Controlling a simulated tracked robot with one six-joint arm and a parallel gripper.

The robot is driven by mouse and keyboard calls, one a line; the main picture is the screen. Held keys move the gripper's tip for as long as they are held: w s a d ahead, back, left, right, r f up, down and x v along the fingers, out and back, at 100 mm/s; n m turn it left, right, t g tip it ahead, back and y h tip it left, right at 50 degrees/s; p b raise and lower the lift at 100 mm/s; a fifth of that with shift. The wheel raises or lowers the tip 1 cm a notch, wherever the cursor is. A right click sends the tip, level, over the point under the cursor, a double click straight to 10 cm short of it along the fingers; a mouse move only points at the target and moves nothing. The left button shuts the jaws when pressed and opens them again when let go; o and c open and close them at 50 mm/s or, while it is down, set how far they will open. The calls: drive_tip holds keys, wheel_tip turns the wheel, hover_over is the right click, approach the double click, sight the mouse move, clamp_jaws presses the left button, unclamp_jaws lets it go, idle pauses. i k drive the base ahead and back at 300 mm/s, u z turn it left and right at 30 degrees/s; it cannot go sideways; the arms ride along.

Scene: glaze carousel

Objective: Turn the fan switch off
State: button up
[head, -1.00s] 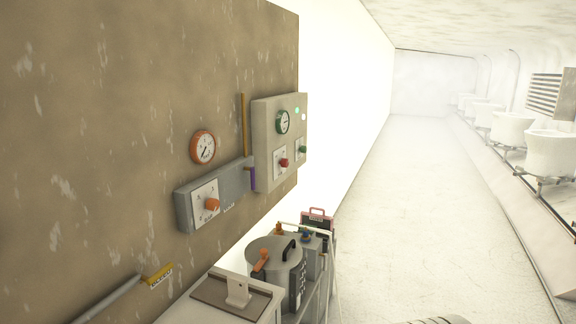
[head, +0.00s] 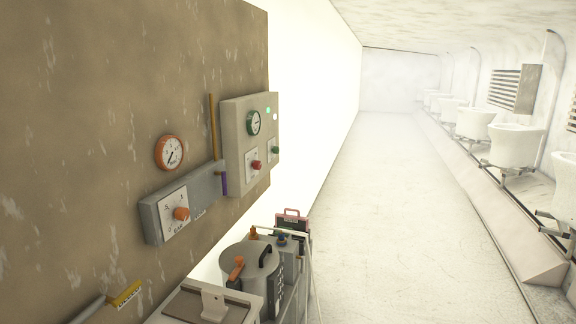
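Switches are mounted on the brown wall panel at the left. A grey box (head: 153,222) carries a white plate with an orange rotary knob (head: 181,214); its lettering is too small to read. Beyond it, a beige control box (head: 233,133) carries a red knob (head: 257,166), a green knob (head: 273,151) and a lit green lamp (head: 268,109). I cannot tell from the labels which of these is the fan switch, or read its setting. My gripper is not in view.
An orange-rimmed gauge (head: 169,152) and a green-rimmed gauge (head: 254,123) are on the panel. Below stand a lidded grey pot (head: 249,268) and a red-handled case (head: 292,219). Several white tubs (head: 515,147) line the right side. The pale floor (head: 385,200) between is clear.

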sight(257, 164)
drive_tip(key=z, duration=1.2)
drive_tip(key=i, duration=1.9)
drive_tip(key=u, duration=1.6)
